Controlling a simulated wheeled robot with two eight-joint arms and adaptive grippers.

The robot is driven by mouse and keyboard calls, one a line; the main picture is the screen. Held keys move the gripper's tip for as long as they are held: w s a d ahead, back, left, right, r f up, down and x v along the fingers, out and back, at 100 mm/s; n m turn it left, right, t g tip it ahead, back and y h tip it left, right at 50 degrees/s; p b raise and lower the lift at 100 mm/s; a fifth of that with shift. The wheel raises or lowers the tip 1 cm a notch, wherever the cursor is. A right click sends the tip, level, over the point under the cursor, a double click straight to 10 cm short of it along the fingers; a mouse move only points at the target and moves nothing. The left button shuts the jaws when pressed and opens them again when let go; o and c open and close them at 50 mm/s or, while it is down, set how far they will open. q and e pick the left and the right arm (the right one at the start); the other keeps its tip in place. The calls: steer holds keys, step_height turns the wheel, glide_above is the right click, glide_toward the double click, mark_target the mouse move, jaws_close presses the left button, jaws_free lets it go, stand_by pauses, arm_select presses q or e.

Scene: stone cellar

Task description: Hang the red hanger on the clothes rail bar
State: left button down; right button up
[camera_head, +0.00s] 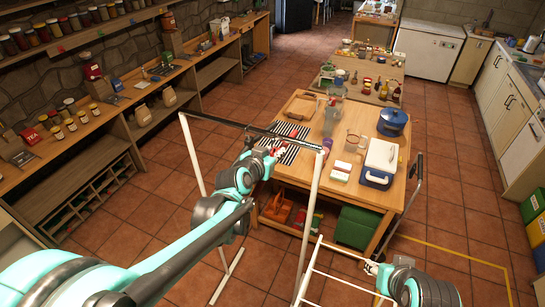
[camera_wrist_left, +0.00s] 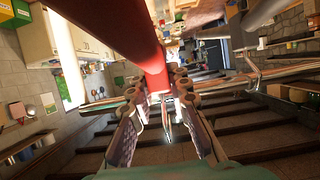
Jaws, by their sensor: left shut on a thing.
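The red hanger (camera_wrist_left: 150,65) is large in the left wrist view, between the fingers of my left gripper (camera_wrist_left: 157,95). A thin metal piece, apparently its hook, shows beyond the fingers. In the head view my left gripper (camera_head: 269,156) is shut on the hanger, close to the clothes rail bar (camera_head: 222,122) near its right part; only small red parts show there. Whether the hook touches the bar I cannot tell. The rail stands on white posts (camera_head: 312,205). My right gripper (camera_head: 372,267) is low at the right, its fingers too small to read.
A wooden table (camera_head: 340,192) behind the rail holds a blue pot (camera_head: 392,122), a white and blue cooler (camera_head: 379,163) and a striped cloth (camera_head: 285,141). Shelves with jars line the left wall. A white rack (camera_head: 318,268) stands beside my right gripper. Tiled floor is open at right.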

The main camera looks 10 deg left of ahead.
arm_select(q)
steer(key=shift+w+d+f+b, duration=0.15)
steer(key=shift+w+b, duration=0.15)
steer(key=shift+w, duration=0.55)
steer(key=shift+f+b+x, duration=0.15)
steer(key=shift+b+x, duration=0.45)
steer(key=shift+x, duration=0.2)
steer(key=shift+f+b+x, duration=0.15)
steer(key=shift+b+x, duration=0.45)
steer(key=shift+x, duration=0.15)
steer(key=shift+s, duration=0.1)
steer(key=c, duration=1.3)
jaws_free()
steer(key=shift+c, duration=0.2)
